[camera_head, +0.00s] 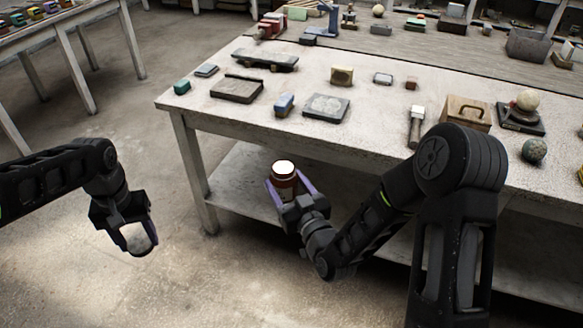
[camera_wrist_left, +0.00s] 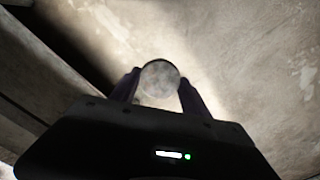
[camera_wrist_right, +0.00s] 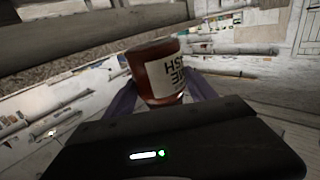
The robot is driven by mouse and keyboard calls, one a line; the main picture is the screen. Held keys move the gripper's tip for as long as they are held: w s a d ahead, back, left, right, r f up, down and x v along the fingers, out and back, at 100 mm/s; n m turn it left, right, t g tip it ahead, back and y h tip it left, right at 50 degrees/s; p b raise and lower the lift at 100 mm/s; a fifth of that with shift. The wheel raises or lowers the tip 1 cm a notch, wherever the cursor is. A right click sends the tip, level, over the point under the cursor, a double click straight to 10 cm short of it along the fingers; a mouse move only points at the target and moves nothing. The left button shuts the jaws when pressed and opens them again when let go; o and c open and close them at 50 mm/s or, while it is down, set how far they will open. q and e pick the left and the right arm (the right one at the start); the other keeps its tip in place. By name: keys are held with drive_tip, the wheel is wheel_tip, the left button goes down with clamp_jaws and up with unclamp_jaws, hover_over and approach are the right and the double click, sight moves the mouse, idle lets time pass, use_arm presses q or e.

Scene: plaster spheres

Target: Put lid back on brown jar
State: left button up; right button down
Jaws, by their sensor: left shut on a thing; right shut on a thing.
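The brown jar (camera_head: 283,184) is a reddish-brown cylinder with a white label and a pale top. My right gripper (camera_head: 290,192) is shut around it in front of the table's edge, holding it upright in the air. In the right wrist view the jar (camera_wrist_right: 155,75) sits between the purple fingers, its label lettering upside down. My left gripper (camera_head: 136,232) is shut on a round, pale grey disc, which looks like the lid (camera_head: 137,243), low at the left. The lid (camera_wrist_left: 160,84) also shows between the fingertips in the left wrist view. Jar and lid are well apart.
Open floor lies between my grippers.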

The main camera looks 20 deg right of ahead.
drive_tip(key=s+a+f+n+g+y, duration=0.4)
drive_tip(key=s+a+y, duration=0.4)
drive_tip(key=a, duration=0.4)
drive_tip(key=shift+s+f+n+y, duration=0.15)
drive_tip(key=shift+f+n+y, duration=0.35)
drive_tip(key=shift+n, duration=0.6)
drive_tip(key=shift+f, duration=0.2)
use_arm(q)
drive_tip(key=d+r+m, duration=0.2)
drive_tip(key=d+r, duration=0.3)
drive_tip(key=d, duration=0.6)
drive_tip(key=s+d+r+m, duration=0.1)
drive_tip(key=d+r, duration=0.4)
drive_tip(key=d, duration=0.7)
drive_tip(key=shift+m, duration=0.8)
use_arm(e)
drive_tip(key=shift+r, duration=0.1)
use_arm(q)
drive_tip(key=shift+s+f, duration=0.1)
drive_tip(key=shift+f, duration=0.05)
drive_tip(key=shift+f, duration=1.9)
drive_tip(key=shift+f, duration=0.1)
